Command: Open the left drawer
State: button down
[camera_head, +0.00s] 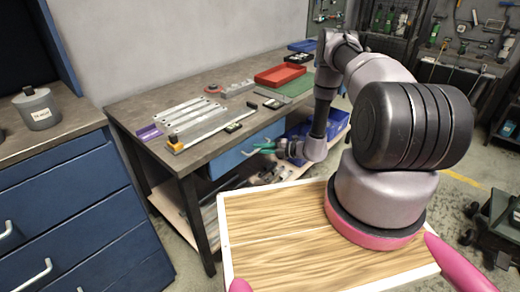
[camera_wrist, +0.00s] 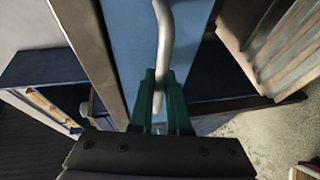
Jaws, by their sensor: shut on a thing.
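The blue drawer (camera_head: 226,164) sits under the grey workbench top (camera_head: 150,115), and its front looks about flush with the bench edge. My gripper (camera_head: 262,148) reaches in from the right at the drawer's front. In the wrist view, my green fingers (camera_wrist: 161,78) are on either side of the curved metal drawer handle (camera_wrist: 165,32) and shut on it. The blue drawer front (camera_wrist: 120,40) lies behind the handle. The head view shows little of the handle behind my fingers.
Metal strips (camera_head: 187,110), a red tray (camera_head: 280,74) and small parts lie on the bench. Blue bins (camera_head: 337,123) stand beneath it at the right. A blue cabinet (camera_head: 75,215) with a grey pot (camera_head: 37,108) on top stands at the left.

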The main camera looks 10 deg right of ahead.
jog(key=shift+d, duration=0.15)
dwell(0.5)
jog(key=s+d, duration=0.7)
jog(key=s, duration=0.3)
jog(key=s+d, duration=0.8)
jog(key=s, duration=0.2)
jog(key=shift+s, duration=0.4)
jog(key=c, duration=0.9)
grip_release()
jog(key=v, duration=1)
jog(key=shift+s+d+r, duration=0.1)
jog(key=shift+s+d, duration=0.1)
jog(key=shift+d, duration=0.1)
